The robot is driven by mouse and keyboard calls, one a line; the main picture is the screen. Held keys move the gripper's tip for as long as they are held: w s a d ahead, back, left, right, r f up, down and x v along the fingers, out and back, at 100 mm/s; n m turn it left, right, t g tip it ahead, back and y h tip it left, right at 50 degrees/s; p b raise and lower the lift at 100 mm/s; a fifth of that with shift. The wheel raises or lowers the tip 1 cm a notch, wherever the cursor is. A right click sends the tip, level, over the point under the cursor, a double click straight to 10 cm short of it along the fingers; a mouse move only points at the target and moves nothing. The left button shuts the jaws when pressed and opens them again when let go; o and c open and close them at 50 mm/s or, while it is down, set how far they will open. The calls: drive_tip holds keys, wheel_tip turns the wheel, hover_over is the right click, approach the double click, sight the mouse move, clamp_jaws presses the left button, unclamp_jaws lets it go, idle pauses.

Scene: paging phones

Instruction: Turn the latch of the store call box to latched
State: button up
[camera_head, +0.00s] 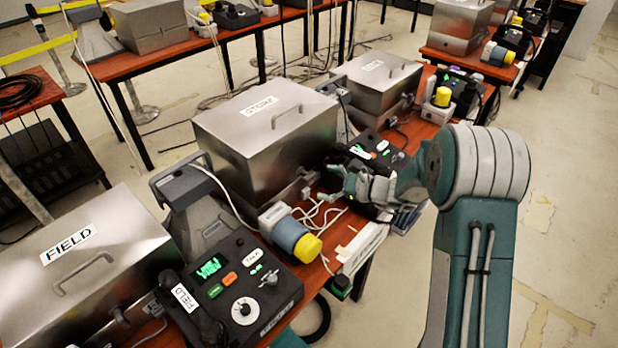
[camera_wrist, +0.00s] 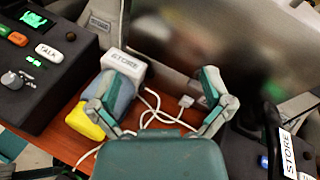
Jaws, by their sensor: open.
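The store call box (camera_head: 230,140) is a closed steel case with a handle and a white label on its lid, mid-picture in the head view. Its steel front also fills the top of the wrist view (camera_wrist: 170,45). A small fitting (camera_head: 307,191), perhaps the latch, shows low on its front in the head view; its setting cannot be told. A small pale block (camera_wrist: 187,101) stands out between my fingers in the wrist view. My gripper (camera_head: 340,181) is open and empty, close in front of the box's right part. Its spread fingers show in the wrist view (camera_wrist: 160,92).
A blue-and-yellow lamp (camera_head: 290,236) with a STORE-marked white block (camera_wrist: 124,64) stands left of my gripper. Loose white cables (camera_wrist: 150,108) lie below it. A STORE handset (camera_wrist: 284,148) is at right. The FIELD box (camera_head: 90,262) and its console (camera_head: 240,290) fill the near left.

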sight(312, 178)
drive_tip(key=w+d+f+m+t, duration=0.4)
drive_tip(key=w+f+m+t, duration=0.25)
drive_tip(key=f, duration=0.45)
drive_tip(key=shift+m+g+h, duration=0.35)
drive_tip(key=shift+m+h, duration=0.1)
drive_tip(key=shift+h, duration=0.05)
drive_tip(key=x, duration=1.1)
drive_tip(key=shift+f, duration=0.25)
drive_tip(key=c, duration=1.1)
